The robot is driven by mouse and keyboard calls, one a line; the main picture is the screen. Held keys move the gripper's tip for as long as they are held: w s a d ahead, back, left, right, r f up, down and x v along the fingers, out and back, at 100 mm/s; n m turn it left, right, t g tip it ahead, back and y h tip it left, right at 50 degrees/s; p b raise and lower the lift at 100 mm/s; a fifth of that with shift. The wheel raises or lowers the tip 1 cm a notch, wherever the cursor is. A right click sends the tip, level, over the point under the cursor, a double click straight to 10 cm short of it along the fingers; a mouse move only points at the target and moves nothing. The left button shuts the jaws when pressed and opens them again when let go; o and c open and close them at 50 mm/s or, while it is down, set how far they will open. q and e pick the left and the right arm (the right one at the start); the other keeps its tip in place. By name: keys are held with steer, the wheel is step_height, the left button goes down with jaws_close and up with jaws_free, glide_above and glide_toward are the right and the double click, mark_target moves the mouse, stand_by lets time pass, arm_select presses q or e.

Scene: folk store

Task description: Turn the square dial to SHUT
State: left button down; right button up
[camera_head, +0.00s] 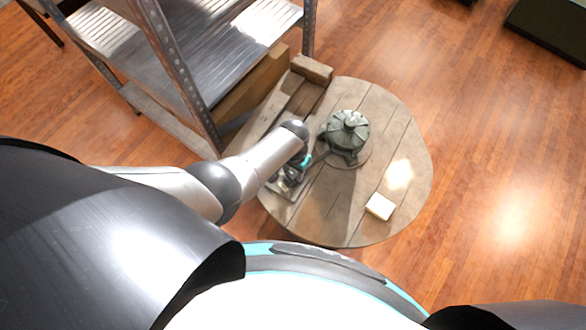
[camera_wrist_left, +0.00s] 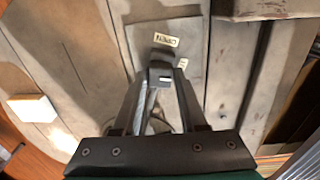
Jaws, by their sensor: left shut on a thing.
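A grey plate (camera_wrist_left: 200,85) lies on the round wooden table; its near corner shows in the head view (camera_head: 284,190). In the left wrist view, a small dark square dial (camera_wrist_left: 161,76) with a pale mark stands on the plate. A cream label (camera_wrist_left: 166,40), seemingly reading OPEN upside down, lies just beyond it. A second small label (camera_wrist_left: 183,63) is beside the dial, too small to read. My left gripper (camera_wrist_left: 161,84) is shut on the dial, one finger at each side. In the head view my left arm hides most of the plate and dial. My right gripper is out of view.
A green-grey lidded metal object (camera_head: 346,130) stands on the round table (camera_head: 400,130), right of my left gripper. A white block (camera_head: 380,206) lies near the table's front right edge. A metal shelf rack (camera_head: 200,60) stands close at the left.

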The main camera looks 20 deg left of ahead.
mark_target(293, 173)
arm_select(q)
steer(key=shift+m, duration=0.6)
steer(key=shift+s+m, duration=0.1)
steer(key=shift+m, duration=0.2)
steer(key=shift+c, duration=2.2)
jaws_free()
steer(key=shift+r+p, duration=0.6)
step_height(293, 173, up, 14)
steer(key=p, duration=0.7)
